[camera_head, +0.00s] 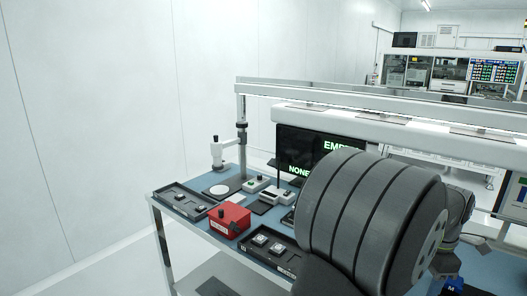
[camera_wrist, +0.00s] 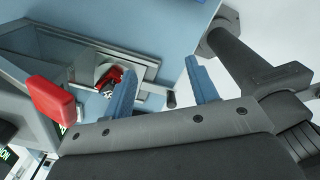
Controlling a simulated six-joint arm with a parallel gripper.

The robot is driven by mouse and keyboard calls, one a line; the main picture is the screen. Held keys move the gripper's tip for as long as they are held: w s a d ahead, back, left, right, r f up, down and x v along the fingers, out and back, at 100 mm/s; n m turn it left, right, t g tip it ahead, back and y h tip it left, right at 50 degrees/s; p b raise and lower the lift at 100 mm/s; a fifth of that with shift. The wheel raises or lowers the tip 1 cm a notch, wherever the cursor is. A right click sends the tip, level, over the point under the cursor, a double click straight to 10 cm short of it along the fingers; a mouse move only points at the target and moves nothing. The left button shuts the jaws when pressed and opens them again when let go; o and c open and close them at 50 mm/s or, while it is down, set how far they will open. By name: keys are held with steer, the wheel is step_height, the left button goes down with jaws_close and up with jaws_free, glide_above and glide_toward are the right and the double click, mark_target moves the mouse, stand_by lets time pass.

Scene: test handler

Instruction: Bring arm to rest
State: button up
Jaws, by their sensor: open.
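My gripper (camera_wrist: 160,72) shows in the wrist view with two blue fingers spread apart and nothing between them. A light blue surface lies beyond the fingers. In the head view my large dark arm fills the lower right, and I cannot make out the fingers there. The blue-topped workbench (camera_head: 183,210) stands behind and left of my arm. A dark screen (camera_head: 293,165) on it shows green text, partly hidden by my arm, with "NONE" readable.
On the bench are a red box (camera_head: 230,220), a black tray (camera_head: 183,199), another tray holding small square parts (camera_head: 262,239), and a white stand-mounted device (camera_head: 218,153).

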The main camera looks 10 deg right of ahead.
steer(key=f+m, duration=0.2)
steer(key=s+f+m, duration=0.1)
steer(key=f+m, duration=0.3)
steer(key=shift+s+a+f, duration=0.15)
steer(key=shift+a, duration=0.15)
steer(key=shift+f, duration=0.8)
steer(key=o, duration=1)
steer(key=w+a+r+h, duration=0.1)
steer(key=w+a+r, duration=0.2)
steer(key=a+r, duration=0.3)
steer(key=w+a+r+m+t+h, duration=0.1)
steer(key=w+a+r+h, duration=0.2)
steer(key=r, duration=0.4)
steer(key=w+a+r, duration=0.4)
steer(key=a+r, duration=0.1)
steer(key=r, duration=0.2)
steer(key=x, duration=1)
steer(key=shift+d+r, duration=0.1)
steer(key=shift+d, duration=0.1)
